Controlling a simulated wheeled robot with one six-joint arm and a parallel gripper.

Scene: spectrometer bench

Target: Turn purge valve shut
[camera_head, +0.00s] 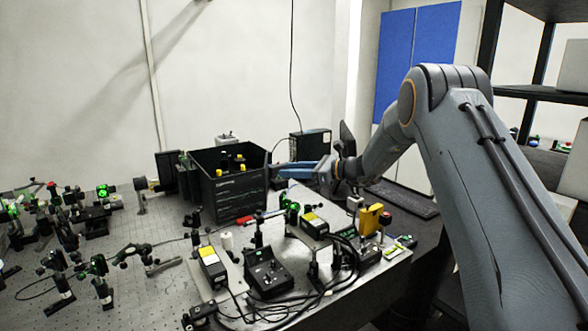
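My gripper (280,170) is above the right part of the bench, its blue fingers pointing left beside the right side of a black open-topped box (238,193). The fingers show nearly side-on and overlap, so I cannot tell whether they are open or shut, or whether they touch anything. I cannot make out the purge valve for certain. A small red part (245,219) lies in front of the black box, below and left of the gripper.
The perforated bench (150,300) carries many optical mounts at left. A black control box (268,274) and loose cables crowd the front middle. A keyboard (402,198) lies behind right, and a dark shelf (540,94) stands far right. Some bare bench shows at front left.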

